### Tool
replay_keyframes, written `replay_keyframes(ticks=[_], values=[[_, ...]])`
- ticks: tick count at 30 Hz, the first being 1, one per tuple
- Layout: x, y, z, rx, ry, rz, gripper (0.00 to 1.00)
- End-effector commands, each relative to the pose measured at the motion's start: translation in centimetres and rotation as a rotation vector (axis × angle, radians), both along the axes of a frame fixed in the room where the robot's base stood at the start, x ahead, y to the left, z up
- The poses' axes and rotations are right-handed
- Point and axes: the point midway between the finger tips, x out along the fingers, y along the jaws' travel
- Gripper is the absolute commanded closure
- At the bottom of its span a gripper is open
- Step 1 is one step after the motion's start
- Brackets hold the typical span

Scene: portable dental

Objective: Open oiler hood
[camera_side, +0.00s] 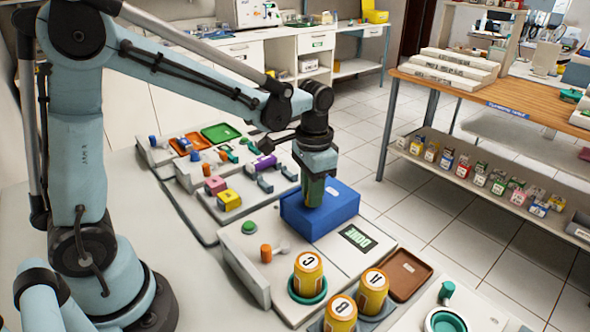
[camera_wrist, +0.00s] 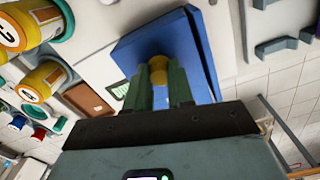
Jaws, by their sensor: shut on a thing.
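The oiler hood is a blue box-like cover (camera_side: 335,215) on the white bench panel in the middle of the side view. It fills the upper middle of the wrist view (camera_wrist: 205,60). A yellow round knob (camera_wrist: 159,68) stands on it. My gripper (camera_side: 314,192) points down at the hood's top left part in the side view. In the wrist view its two green fingers (camera_wrist: 161,85) are shut on the yellow knob, one on each side. The hood looks down on the panel. What lies under it is hidden.
A DONE plate (camera_side: 357,237), a brown tray (camera_side: 405,274) and several yellow lettered canisters (camera_side: 308,272) stand near the hood's front. An orange peg (camera_side: 266,253) and a green button (camera_side: 249,227) are at its left. Coloured blocks (camera_side: 228,196) stand behind left.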

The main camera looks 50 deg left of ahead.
Motion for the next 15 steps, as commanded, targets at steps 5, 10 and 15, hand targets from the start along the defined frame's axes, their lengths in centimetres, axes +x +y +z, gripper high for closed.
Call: replay_keyframes(ticks=[5,10,15], values=[[0.1,-3.8,0.0,0.0,0.0,-0.009,1.0],[0.1,-7.4,0.0,0.0,-0.001,-0.007,1.0],[0.1,-8.9,0.1,0.0,-0.001,-0.001,1.0]])
